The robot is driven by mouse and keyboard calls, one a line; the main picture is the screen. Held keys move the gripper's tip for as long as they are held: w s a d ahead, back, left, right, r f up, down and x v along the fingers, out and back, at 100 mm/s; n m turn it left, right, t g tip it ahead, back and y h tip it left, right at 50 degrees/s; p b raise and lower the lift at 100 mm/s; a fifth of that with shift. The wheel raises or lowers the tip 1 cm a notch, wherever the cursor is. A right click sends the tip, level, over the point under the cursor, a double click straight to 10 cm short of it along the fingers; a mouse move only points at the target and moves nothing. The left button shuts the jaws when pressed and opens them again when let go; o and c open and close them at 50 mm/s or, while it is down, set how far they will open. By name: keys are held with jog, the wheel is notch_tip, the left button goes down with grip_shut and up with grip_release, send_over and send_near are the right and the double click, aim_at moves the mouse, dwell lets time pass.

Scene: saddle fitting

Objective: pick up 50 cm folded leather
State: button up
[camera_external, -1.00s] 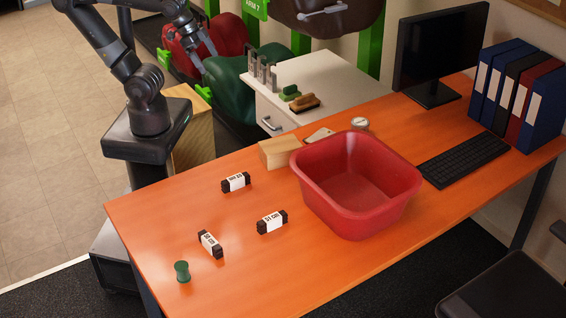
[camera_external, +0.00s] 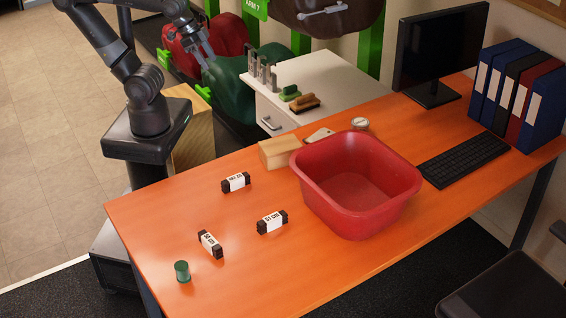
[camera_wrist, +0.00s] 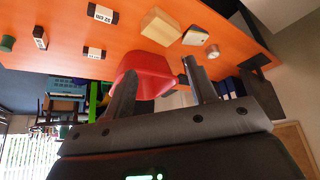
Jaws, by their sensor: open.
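Three small folded leather rolls with dark ends and white label bands lie on the orange table. The 50 cm folded leather (camera_external: 210,244) is the one nearest the green cylinder; its label is small but seems to read 50 cm. It also shows in the wrist view (camera_wrist: 40,38), where its label is too small to read. The 51 cm roll (camera_external: 272,222) lies to its right. The third roll (camera_external: 236,182), labelled 52 cm in the wrist view (camera_wrist: 102,14), lies farther back. My gripper (camera_external: 207,58) is open and empty, raised beyond the table's back edge, far from the rolls.
A red basin (camera_external: 325,205) stands mid-table, with a wooden block (camera_external: 278,153) beside it. A green cylinder (camera_external: 182,272) stands near the left front edge. A monitor (camera_external: 440,50), keyboard (camera_external: 463,159) and binders (camera_external: 515,95) fill the right. The table's left part is mostly clear.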

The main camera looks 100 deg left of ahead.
jog(key=w+d+f+m+h, duration=0.1)
jog(key=w+d+f+m, duration=0.1)
jog(key=w+d, duration=0.7)
jog(key=m+g+h, duration=0.2)
jog(key=m, duration=0.4)
send_near(208, 242)
jog(key=shift+x, duration=5)
jog(key=shift+s, duration=0.1)
grip_shut()
